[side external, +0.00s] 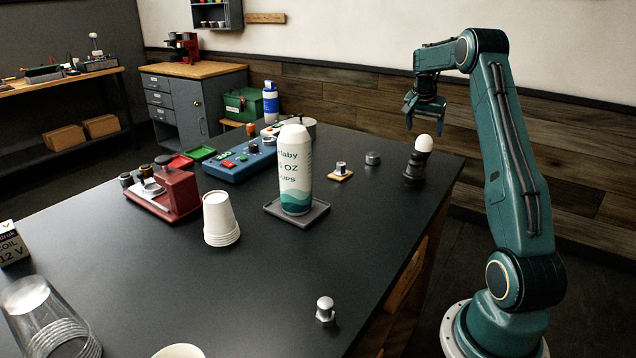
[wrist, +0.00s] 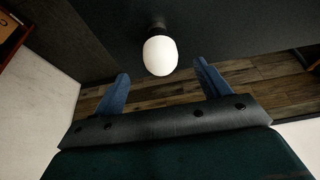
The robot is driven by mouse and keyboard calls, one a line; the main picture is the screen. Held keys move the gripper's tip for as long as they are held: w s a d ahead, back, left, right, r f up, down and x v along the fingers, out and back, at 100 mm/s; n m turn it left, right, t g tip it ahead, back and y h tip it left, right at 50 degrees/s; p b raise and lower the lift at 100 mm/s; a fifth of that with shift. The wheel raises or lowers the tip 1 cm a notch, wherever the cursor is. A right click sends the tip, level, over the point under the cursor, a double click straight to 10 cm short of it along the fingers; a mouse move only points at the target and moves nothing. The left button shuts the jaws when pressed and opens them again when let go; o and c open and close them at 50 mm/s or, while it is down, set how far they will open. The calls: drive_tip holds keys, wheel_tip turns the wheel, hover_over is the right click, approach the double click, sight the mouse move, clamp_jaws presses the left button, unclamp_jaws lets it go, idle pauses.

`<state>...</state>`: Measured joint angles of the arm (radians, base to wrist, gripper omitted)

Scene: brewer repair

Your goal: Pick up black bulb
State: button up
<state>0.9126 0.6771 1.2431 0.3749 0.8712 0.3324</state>
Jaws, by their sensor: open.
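The black bulb (side external: 413,172) stands upright near the right edge of the dark table, with a white rounded top (side external: 423,143) on a black base. In the wrist view its white top (wrist: 160,56) shows large, with a little of the black base (wrist: 158,22) behind it. My gripper (side external: 424,122) is open and empty, pointing down just above the bulb in the side view. In the wrist view the two blue fingers of my gripper (wrist: 160,77) are spread apart, with the bulb beyond the gap between them. No contact shows.
A dark round knob (side external: 373,159) and a small part on a wooden base (side external: 340,171) stand left of the bulb. A small silver-and-white bulb (side external: 325,310) stands at the front. The table between is clear.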

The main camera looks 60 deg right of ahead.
sight(424, 137)
drive_tip(key=shift+x, duration=2.3)
drive_tip(key=shift+x, duration=2.6)
drive_tip(key=shift+d+r, duration=0.1)
drive_tip(key=shift+c, duration=0.2)
drive_tip(key=c, duration=1)
